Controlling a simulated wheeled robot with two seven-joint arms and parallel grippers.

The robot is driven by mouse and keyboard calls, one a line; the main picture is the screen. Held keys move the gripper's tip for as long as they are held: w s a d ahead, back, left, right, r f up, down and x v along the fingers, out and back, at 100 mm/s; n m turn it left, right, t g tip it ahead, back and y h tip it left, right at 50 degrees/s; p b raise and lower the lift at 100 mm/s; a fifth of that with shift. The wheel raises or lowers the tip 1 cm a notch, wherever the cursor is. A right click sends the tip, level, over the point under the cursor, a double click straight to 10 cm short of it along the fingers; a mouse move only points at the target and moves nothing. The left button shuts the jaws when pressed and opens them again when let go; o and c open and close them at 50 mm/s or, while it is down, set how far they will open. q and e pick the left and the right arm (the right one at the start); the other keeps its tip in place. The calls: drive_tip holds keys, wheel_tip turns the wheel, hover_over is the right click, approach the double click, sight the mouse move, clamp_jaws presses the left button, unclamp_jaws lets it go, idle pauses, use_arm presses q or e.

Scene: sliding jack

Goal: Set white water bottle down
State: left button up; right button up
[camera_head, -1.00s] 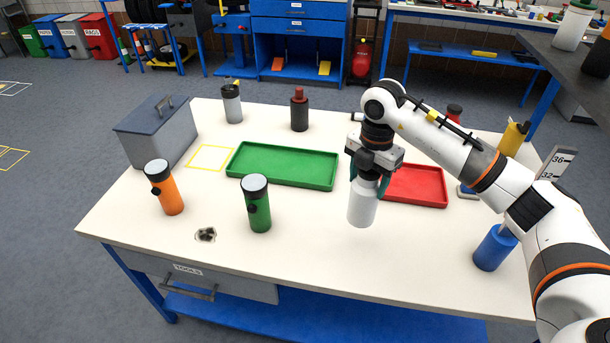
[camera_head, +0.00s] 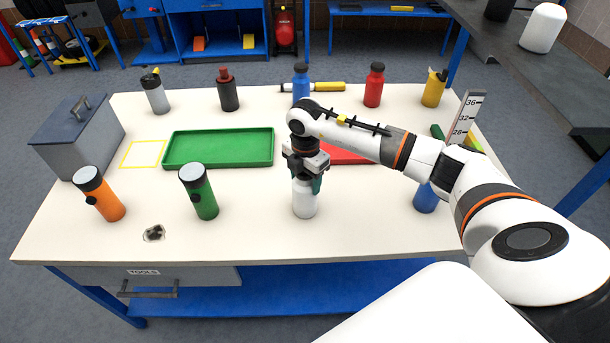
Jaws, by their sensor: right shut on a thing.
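The white water bottle (camera_head: 304,203) is upright at the middle of the white table (camera_head: 350,235), in front of the red tray. My right gripper (camera_head: 305,180) is above it and shut on its upper part, hiding the cap. The bottle's base looks to be at the table top, but I cannot tell for sure whether it touches. My left gripper is not in view.
A green tray (camera_head: 218,160) and a red tray (camera_head: 347,156) lie behind. A green flashlight (camera_head: 203,200) and an orange one (camera_head: 108,206) stand left. A blue cylinder (camera_head: 426,199) stands right, near my arm. Several bottles line the back.

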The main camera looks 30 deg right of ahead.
drive_tip(key=shift+f, duration=0.1)
drive_tip(key=o, duration=1.4)
drive_tip(key=shift+c, duration=0.2)
drive_tip(key=shift+r, duration=0.25)
wheel_tip(320, 180, up, 10)
drive_tip(key=shift+r+b, duration=0.2)
drive_tip(key=shift+b, duration=1.05)
drive_tip(key=shift+r, duration=0.75)
